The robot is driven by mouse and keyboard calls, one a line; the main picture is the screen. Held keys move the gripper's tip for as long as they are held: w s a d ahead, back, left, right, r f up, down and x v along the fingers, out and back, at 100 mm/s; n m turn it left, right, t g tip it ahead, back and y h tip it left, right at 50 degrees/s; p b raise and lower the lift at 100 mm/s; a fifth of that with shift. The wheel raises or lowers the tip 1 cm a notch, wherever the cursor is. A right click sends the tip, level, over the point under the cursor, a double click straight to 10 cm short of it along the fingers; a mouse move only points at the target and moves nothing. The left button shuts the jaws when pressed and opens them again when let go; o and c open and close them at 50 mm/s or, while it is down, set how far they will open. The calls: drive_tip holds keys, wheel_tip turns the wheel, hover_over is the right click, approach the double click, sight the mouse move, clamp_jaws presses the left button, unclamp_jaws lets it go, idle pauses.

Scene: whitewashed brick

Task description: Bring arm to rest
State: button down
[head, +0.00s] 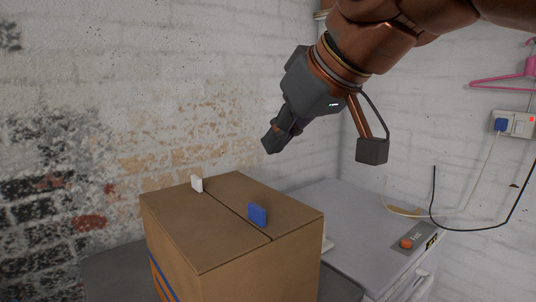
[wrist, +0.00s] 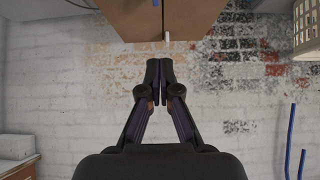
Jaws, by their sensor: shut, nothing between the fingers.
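My gripper (head: 272,139) hangs in the air above the closed cardboard box and points down to the left in the head view. Its fingers are together, with nothing between them. In the wrist view the gripper (wrist: 159,72) also shows shut, and part of the cardboard box (wrist: 195,18) is at the top. My copper-coloured arm comes in from the upper right in the head view. The cardboard box (head: 232,255) has a white tab (head: 196,183) and a blue tab (head: 257,214) upright on its top. The gripper touches neither.
A white appliance-like unit (head: 345,205) with an orange knob stands right of the box. A wall socket (head: 514,124) with a blue plug and cables is on the right wall, below a pink hanger (head: 505,80). A brick wall (head: 90,110) stands behind. Free air surrounds the gripper.

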drive_tip(key=s+d+f+m+g+h, duration=0.2)
drive_tip(key=d+f, duration=0.3)
drive_tip(key=f, duration=0.7)
drive_tip(key=s+d+f+m+g+h, duration=0.25)
drive_tip(key=d+f, duration=0.25)
drive_tip(key=f, duration=0.7)
drive_tip(key=s+d+f+m+g+h, duration=0.1)
drive_tip(key=s+d+f+m+g, duration=0.2)
drive_tip(key=s+f, duration=0.65)
drive_tip(key=s+d+f+m+g+h, duration=0.1)
drive_tip(key=s+d+f+g, duration=0.3)
drive_tip(key=s+f, duration=0.5)
wheel_tip(320, 180, up, 16)
drive_tip(key=w+d+t+p, duration=0.1)
drive_tip(key=w+t+p, duration=0.1)
drive_tip(key=p, duration=1.3)
drive_tip(key=shift+w+f+t+p, duration=0.25)
drive_tip(key=shift+w+t+p, duration=0.1)
drive_tip(key=shift+t, duration=0.1)
